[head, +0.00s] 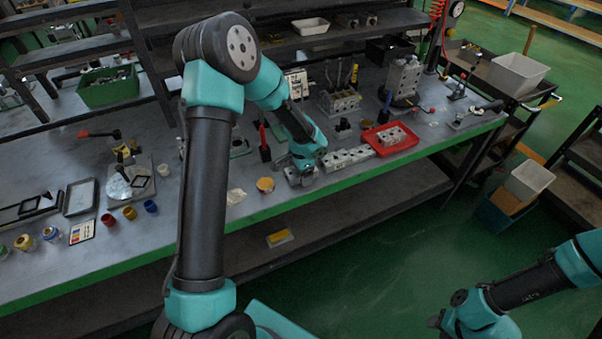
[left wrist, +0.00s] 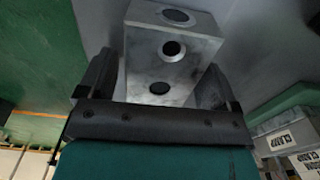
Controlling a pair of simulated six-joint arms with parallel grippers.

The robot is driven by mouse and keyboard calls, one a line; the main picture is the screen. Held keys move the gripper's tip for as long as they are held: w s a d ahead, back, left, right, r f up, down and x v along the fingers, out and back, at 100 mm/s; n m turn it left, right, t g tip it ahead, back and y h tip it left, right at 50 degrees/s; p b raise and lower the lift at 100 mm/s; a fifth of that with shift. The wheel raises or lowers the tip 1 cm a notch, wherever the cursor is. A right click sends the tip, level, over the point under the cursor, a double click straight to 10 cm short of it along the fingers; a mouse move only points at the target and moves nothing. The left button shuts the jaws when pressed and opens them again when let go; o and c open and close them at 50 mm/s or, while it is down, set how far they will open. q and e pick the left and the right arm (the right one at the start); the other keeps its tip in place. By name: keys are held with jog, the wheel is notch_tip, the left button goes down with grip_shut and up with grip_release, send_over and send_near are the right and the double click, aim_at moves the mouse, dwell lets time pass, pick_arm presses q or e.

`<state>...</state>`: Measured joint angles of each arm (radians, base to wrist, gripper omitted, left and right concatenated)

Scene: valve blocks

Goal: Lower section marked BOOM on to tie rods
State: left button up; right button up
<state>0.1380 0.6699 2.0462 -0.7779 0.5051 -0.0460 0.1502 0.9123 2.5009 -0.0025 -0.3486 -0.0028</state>
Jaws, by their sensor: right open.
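My left gripper (head: 303,168) points down at the front edge of the bench, over a grey metal block (head: 298,178). In the left wrist view the block (left wrist: 165,60) has round ports on its face and lies between my left fingers (left wrist: 158,88). Whether they press on it is unclear. More grey blocks (head: 347,159) stand in a row to the right. A slotted base with upright tie rods (head: 341,98) stands farther back. No BOOM mark is readable; "CLAMP" labels (left wrist: 283,141) show in the left wrist view. My right gripper (head: 436,320) is open and empty, off the bench at lower right.
A red tray (head: 408,143) holding a block lies right of the row. A tall block stack (head: 404,78) stands behind it. Hand tools and small jars (head: 130,213) crowd the left bench.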

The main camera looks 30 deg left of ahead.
pick_arm(q)
jog(key=c, duration=1.1)
jog(key=shift+r, duration=0.1)
jog(key=shift+r, duration=0.85)
notch_tip(320, 180, up, 2)
jog(key=s+d, duration=0.2)
jog(key=s, duration=0.2)
jog(key=s+d, duration=0.3)
jog(key=s, duration=0.2)
jog(key=s+d+r, duration=0.1)
jog(key=s+d, duration=0.2)
jog(key=s, duration=0.1)
jog(key=shift+s+d, duration=0.2)
jog(key=shift+s, duration=0.15)
